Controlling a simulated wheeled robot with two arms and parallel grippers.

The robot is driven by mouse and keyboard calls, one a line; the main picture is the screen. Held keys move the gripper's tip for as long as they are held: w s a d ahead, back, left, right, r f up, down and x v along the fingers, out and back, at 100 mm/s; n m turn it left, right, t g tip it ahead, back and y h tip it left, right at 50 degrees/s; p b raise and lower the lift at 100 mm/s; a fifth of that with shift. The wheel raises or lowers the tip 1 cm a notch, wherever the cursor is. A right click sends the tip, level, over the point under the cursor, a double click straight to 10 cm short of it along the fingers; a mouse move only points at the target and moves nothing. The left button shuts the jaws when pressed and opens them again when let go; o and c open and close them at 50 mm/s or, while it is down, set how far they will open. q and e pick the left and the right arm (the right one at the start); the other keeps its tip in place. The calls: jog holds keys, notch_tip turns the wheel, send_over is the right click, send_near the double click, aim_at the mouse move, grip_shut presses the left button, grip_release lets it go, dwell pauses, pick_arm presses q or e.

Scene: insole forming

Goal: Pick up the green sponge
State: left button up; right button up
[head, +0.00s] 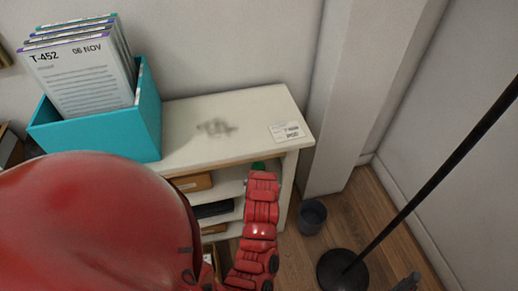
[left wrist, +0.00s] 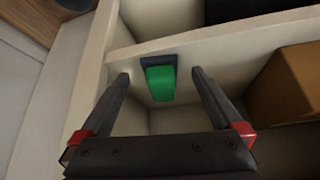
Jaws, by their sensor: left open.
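The green sponge (left wrist: 160,84) shows in the left wrist view, against a dark block inside a pale shelf compartment. My left gripper (left wrist: 160,76) is open, with one finger on each side of the sponge in the picture. Its fingers look apart from the sponge, and I cannot tell the depth gap. In the head view, a small bit of green (head: 258,166) shows just past the end of my red arm at the shelf's front. The arm hides the gripper there.
The cream shelf unit (head: 245,105) carries a teal file box (head: 145,120) with papers and a label card (head: 286,131). Orange and dark boxes sit on its shelves. A grey bin (head: 312,216) and a black pole on a round base (head: 342,270) stand on the wooden floor.

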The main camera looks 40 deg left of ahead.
pick_arm(q)
jog(key=shift+w+a, duration=0.4)
jog(key=shift+w, duration=0.1)
jog(key=shift+w+a, duration=0.85)
jog(key=shift+w, duration=0.2)
jog(key=shift+x, duration=1.15)
jog(key=shift+w+a+f, duration=0.1)
jog(key=shift+w+f, duration=0.1)
jog(key=shift+f, duration=0.1)
jog(key=c, duration=1.4)
jog(key=shift+r, duration=0.1)
